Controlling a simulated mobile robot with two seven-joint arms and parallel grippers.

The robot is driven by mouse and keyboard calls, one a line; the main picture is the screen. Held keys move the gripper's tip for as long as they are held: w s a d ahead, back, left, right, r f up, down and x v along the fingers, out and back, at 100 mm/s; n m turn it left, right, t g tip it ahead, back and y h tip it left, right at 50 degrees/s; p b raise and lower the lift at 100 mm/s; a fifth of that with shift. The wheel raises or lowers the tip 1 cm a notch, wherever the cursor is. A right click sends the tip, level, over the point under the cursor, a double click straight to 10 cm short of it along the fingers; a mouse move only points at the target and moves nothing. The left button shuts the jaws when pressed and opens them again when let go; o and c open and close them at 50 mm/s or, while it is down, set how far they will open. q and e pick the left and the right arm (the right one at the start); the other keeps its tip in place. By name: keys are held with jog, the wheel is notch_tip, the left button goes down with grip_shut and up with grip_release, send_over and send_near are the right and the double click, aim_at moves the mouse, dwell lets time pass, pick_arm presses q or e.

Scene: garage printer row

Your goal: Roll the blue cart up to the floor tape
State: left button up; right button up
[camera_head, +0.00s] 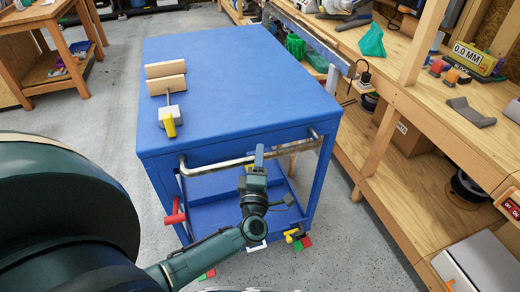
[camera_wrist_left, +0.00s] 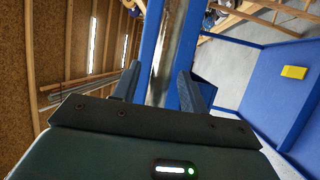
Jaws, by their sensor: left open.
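The blue cart (camera_head: 235,75) stands on the grey floor in front of me in the head view, its silver push handle (camera_head: 215,162) on the side towards me. In the left wrist view the silver bar (camera_wrist_left: 166,60) runs between the two fingers of the left gripper (camera_wrist_left: 160,85), which are apart. I cannot tell whether they touch the bar. My right gripper is not in view. I see no floor tape in either view.
A wooden workbench (camera_head: 455,105) with a lower shelf runs close along the cart's right side. A wooden table (camera_head: 42,45) stands far left. Floor left of the cart is clear.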

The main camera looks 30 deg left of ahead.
pick_arm(q)
jog(key=shift+x, duration=1.4)
jog(key=shift+c, duration=0.2)
grip_shut()
